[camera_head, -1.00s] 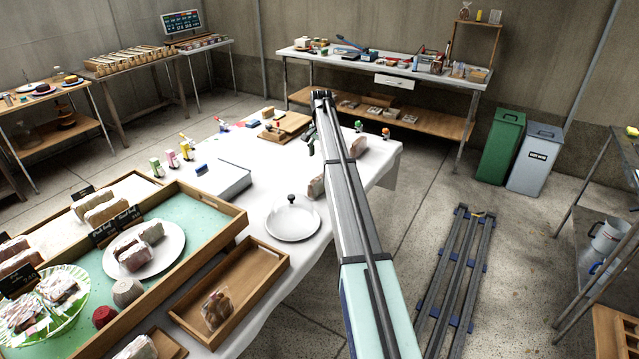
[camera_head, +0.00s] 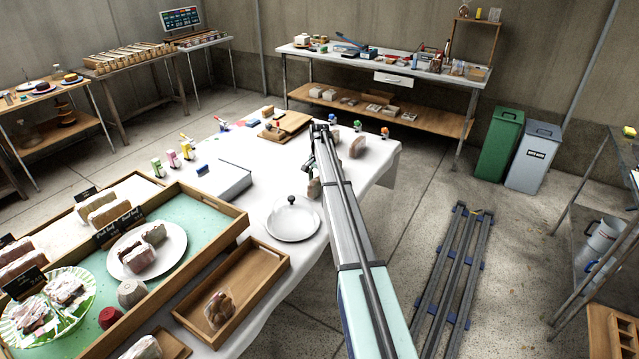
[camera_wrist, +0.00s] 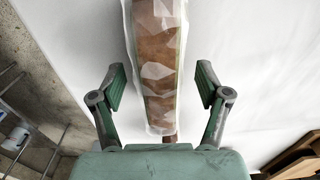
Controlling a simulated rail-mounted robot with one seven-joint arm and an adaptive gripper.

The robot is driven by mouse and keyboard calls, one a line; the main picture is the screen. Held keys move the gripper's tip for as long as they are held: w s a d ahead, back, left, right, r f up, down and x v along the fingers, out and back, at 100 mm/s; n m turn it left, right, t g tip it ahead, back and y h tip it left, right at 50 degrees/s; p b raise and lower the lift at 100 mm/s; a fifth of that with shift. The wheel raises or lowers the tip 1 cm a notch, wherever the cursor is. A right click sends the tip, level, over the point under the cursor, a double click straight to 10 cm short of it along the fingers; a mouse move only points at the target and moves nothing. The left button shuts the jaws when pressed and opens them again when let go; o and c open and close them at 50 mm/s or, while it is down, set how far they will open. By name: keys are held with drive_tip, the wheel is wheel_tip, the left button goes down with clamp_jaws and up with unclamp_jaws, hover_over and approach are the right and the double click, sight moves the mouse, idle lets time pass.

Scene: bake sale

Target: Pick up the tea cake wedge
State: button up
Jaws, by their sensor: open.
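A wrapped, tapering brown cake piece (camera_wrist: 158,62), which looks like the tea cake wedge, lies on the white tabletop in the wrist view. Its clear wrap shows pale glints. My gripper (camera_wrist: 160,88) is open, with one green-padded finger on each side of the piece and a gap on both sides. In the head view my gripper (camera_head: 310,163) is small and low over the table, beside my arm.
Another wrapped piece (camera_head: 357,147) stands right of my arm. A domed plate (camera_head: 292,218) is near on the left. A wooden tray (camera_head: 255,262) and a teal-lined display tray (camera_head: 205,215) are in front. A cutting board (camera_head: 287,124) lies behind.

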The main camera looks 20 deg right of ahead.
drive_tip(key=shift+f, duration=0.55)
drive_tip(key=shift+c, duration=0.4)
drive_tip(key=c, duration=0.7)
drive_tip(key=shift+r, duration=0.1)
drive_tip(key=shift+c, duration=0.2)
